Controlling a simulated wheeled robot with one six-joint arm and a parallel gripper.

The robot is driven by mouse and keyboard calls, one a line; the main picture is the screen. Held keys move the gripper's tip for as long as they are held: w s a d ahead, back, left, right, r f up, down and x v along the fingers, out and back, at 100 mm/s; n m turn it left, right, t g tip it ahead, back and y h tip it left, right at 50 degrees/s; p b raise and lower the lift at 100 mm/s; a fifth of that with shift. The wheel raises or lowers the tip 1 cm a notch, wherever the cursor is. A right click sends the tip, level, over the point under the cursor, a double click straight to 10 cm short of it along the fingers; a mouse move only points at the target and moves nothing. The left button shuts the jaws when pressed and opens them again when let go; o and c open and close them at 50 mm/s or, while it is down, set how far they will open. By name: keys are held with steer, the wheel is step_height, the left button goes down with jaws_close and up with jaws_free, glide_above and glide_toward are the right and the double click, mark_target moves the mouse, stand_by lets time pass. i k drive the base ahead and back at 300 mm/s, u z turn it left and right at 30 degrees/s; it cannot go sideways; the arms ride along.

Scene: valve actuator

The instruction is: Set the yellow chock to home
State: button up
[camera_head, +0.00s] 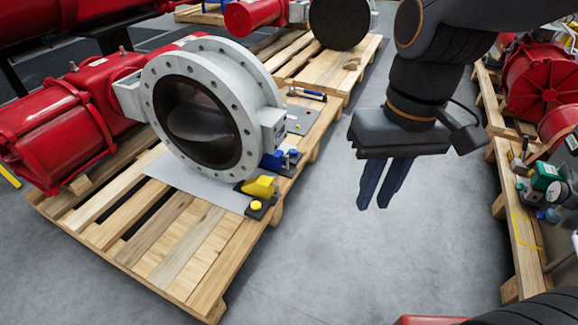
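The yellow chock (261,186) sits at the front foot of the large grey valve (212,115), on the near pallet. A small dark block with a round yellow top (256,206) is just in front of it. A thin yellow square outline (527,232) is marked on the right-hand pallet. My gripper (373,203) hangs pointing down over the grey floor, to the right of the chock and apart from it. Its two blue fingers show a narrow gap with nothing between them. Whether the chock touches the valve is too small to tell.
A blue chock-like piece (273,160) sits just behind the yellow one. A blue-and-black tool (307,94) lies farther back. The right pallet (502,187) holds red actuators (540,80) and a green box (545,176). The floor (350,265) between the pallets is clear.

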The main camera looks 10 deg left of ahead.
mark_target(262, 186)
steer(key=z, duration=0.2)
steer(key=i, duration=1.15)
steer(key=u, duration=0.3)
